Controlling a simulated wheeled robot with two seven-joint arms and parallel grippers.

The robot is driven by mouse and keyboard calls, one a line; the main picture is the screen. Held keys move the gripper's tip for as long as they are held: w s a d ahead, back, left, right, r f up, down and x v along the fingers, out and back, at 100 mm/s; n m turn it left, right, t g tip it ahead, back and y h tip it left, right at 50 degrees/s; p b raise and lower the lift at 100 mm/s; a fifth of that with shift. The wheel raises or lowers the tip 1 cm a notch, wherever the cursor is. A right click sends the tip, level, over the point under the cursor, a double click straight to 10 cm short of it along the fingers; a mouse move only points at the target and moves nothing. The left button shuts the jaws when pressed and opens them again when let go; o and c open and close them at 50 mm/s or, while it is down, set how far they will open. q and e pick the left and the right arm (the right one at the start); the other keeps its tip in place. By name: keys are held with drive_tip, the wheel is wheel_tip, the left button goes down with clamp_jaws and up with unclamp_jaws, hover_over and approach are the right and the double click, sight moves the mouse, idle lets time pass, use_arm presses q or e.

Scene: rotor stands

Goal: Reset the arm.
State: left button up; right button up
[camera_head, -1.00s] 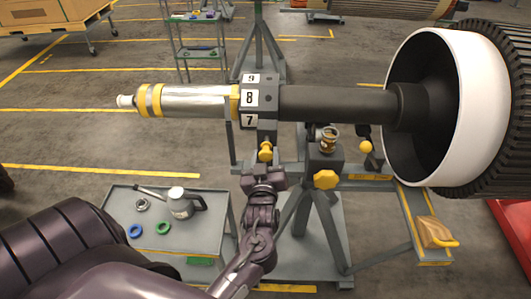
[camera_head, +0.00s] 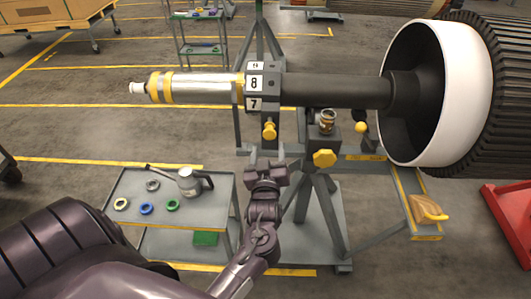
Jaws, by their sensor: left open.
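My left gripper (camera_head: 267,171) is at the end of my dark arm, which comes in from the lower left. Its jaws are open and nothing shows between them. It is below and apart from a yellow knob (camera_head: 269,131) that hangs under the dark block with numbers 9, 8 and 7 (camera_head: 255,84). The block sits around the rotor shaft (camera_head: 335,91), which lies level on the stand (camera_head: 321,150). My right gripper is not in view.
A grey cart (camera_head: 200,218) at lower left holds a kettle-like can (camera_head: 189,182) and several coloured rings. A yellow star-shaped knob (camera_head: 324,158) is on the stand. The big rotor (camera_head: 440,95) fills the right side. Open floor lies at far left.

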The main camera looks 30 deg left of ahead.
use_arm(q)
drive_tip(key=s+d+f+m+g+h, duration=0.2)
drive_tip(key=s+d+f, duration=0.1)
drive_tip(key=f, duration=0.8)
drive_tip(key=s+d+f+m+g+h, duration=0.1)
drive_tip(key=s+d+f+m+h, duration=0.2)
drive_tip(key=f, duration=0.7)
drive_tip(key=s+d+f+m+g+h, duration=0.2)
drive_tip(key=d+f, duration=0.1)
drive_tip(key=f, duration=0.8)
drive_tip(key=s+d+f+m+g+h+b, duration=0.1)
drive_tip(key=s+f+m+g+h, duration=0.2)
drive_tip(key=s+f, duration=1.05)
drive_tip(key=s+a+f+g, duration=0.1)
drive_tip(key=s+f+g, duration=0.2)
drive_tip(key=s, duration=0.7)
drive_tip(key=s+a+f+m+g, duration=0.1)
drive_tip(key=s+f+g, duration=0.2)
drive_tip(key=s, duration=0.7)
drive_tip(key=shift+s+a+f+m+y, duration=0.15)
drive_tip(key=shift+s+f+m+y, duration=0.2)
drive_tip(key=shift+f, duration=0.6)
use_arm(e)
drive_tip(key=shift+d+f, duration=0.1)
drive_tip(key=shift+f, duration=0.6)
use_arm(q)
drive_tip(key=shift+w, duration=0.1)
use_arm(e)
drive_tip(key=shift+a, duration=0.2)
